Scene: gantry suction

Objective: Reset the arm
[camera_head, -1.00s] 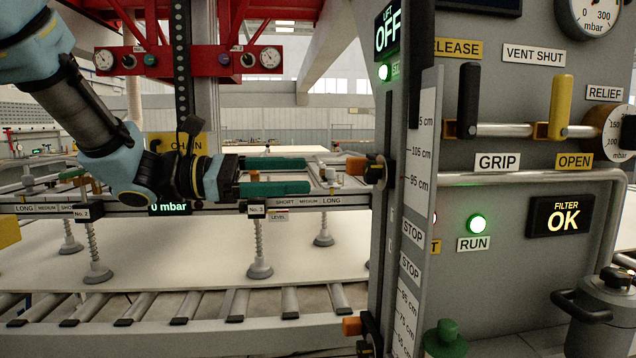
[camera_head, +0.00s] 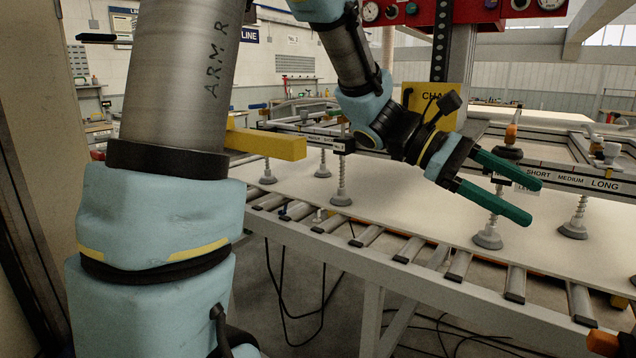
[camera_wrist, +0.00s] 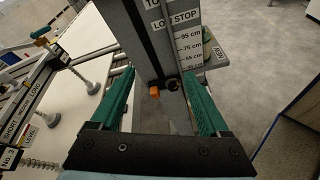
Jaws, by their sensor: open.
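My gripper (camera_head: 515,187) has two green fingers, held apart with nothing between them. In the head view it is right of centre, in front of the suction frame's rail (camera_head: 572,178) and above the white board (camera_head: 400,205). In the wrist view the open fingers (camera_wrist: 165,105) point toward the grey column with the cm scale (camera_wrist: 190,40). An orange stop (camera_wrist: 155,90) on that column shows between the fingers. My arm comes down to the gripper from the top of the head view.
Several suction cups (camera_head: 488,238) on springs hang from the frame onto the board. A roller conveyor (camera_head: 400,290) runs along the front. A yellow bar (camera_head: 265,144) shows at left. In the wrist view, open floor (camera_wrist: 245,75) lies right of the column.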

